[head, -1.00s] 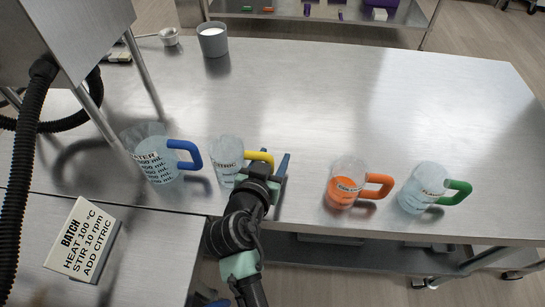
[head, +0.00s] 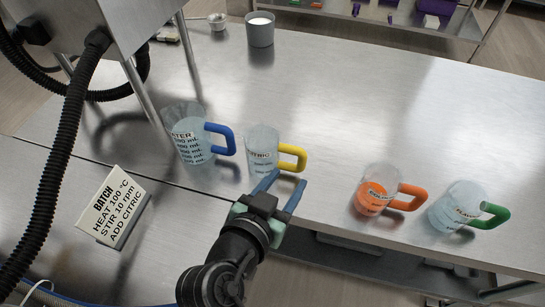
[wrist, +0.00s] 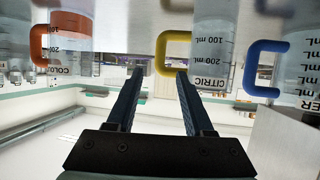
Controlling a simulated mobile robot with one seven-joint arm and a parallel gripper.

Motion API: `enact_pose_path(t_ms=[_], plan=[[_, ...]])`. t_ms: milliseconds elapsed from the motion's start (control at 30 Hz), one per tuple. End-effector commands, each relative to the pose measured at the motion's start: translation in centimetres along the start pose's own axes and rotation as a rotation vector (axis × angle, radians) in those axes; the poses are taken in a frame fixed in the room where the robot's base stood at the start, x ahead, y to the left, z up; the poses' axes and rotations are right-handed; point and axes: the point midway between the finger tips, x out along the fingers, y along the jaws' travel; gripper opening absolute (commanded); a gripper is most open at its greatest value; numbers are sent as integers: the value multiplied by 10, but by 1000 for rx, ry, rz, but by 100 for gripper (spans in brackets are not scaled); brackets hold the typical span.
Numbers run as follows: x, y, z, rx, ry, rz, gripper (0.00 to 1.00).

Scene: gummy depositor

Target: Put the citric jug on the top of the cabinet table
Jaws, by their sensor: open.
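The citric jug (head: 262,152) is a clear jug with a yellow handle and a CITRIC label. It stands upright on the steel table (head: 330,110), just right of the blue-handled water jug (head: 190,140). My gripper (head: 288,178) is open and empty, on the near side of the yellow handle. In the wrist view its two fingers (wrist: 158,72) point toward the yellow handle of the citric jug (wrist: 212,55). I cannot tell whether a fingertip touches the handle. I cannot tell which surface is the cabinet table.
An orange-handled jug (head: 377,190) and a green-handled jug (head: 458,207) stand to the right. A batch sign (head: 113,210) stands on the left surface. A steel machine with black hoses (head: 70,130) is at left. A grey cup (head: 260,30) stands behind; the table's middle is clear.

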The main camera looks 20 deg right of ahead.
Motion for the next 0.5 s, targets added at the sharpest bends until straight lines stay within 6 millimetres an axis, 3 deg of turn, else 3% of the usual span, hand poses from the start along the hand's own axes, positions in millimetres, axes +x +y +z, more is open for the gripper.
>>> enact_pose_path(t_ms=[167, 267, 367, 500], plan=[[-2, -8, -12, 8, 16, -29, 52], [-7, -34, -53, 30, 78, -132, 52], [-27, -72, -127, 57, 208, -301, 52], [-92, -106, -249, 93, 494, -544, 52]])
